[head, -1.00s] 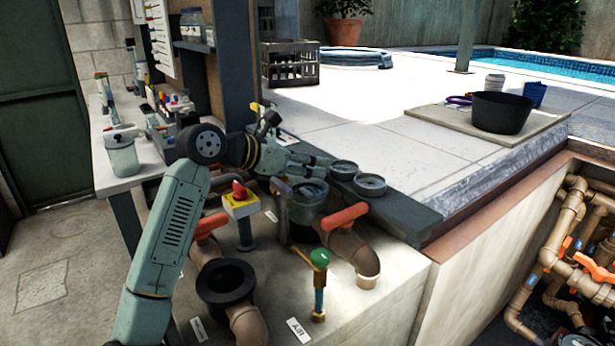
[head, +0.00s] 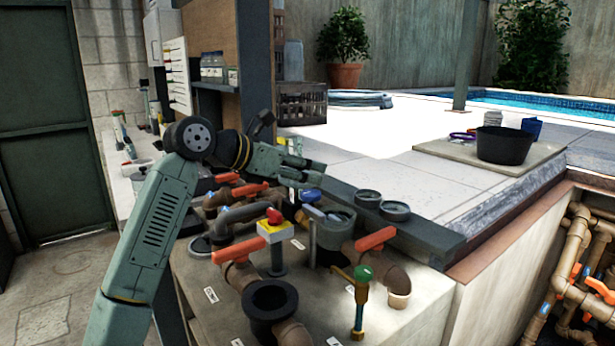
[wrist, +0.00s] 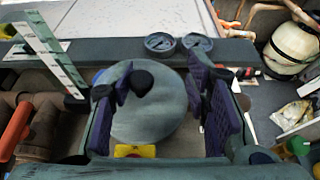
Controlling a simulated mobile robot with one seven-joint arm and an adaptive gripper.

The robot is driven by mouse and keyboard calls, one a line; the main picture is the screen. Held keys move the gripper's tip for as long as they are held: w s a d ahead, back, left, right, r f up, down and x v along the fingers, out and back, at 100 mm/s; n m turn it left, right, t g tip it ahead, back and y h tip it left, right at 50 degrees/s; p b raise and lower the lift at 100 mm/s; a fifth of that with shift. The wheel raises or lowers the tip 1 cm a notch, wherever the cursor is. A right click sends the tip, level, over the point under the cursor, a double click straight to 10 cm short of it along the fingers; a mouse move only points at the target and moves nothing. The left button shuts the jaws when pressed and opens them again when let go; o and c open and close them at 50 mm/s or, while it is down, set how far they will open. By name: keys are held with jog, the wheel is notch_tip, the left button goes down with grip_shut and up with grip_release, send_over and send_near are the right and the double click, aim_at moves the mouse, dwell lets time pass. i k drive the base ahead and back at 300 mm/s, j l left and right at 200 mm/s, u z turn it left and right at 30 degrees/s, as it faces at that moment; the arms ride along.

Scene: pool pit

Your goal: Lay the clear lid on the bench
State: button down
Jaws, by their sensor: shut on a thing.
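My gripper (head: 308,176) is over the pipework, above and left of the open grey strainer pot (head: 335,230). In the wrist view its two purple-padded fingers (wrist: 168,95) stand apart on either side of a round, greyish see-through disc, the clear lid (wrist: 150,112). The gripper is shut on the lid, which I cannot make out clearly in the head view. The bench (head: 118,172) is a pale, narrow top along the left wall, partly hidden behind my arm.
Orange-handled valves (head: 376,238), a red stop button on a yellow box (head: 275,226) and a green-topped valve (head: 362,274) stand close below. Two round gauges (head: 396,211) sit on the dark ledge.

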aim_at(310, 292)
jog(key=k+j, duration=0.15)
jog(key=j, duration=0.2)
jog(key=k+j, duration=0.2)
jog(key=j, duration=0.15)
jog(key=k+j, duration=0.15)
jog(key=j, duration=0.2)
jog(key=k+j, duration=0.2)
jog(key=j, duration=0.15)
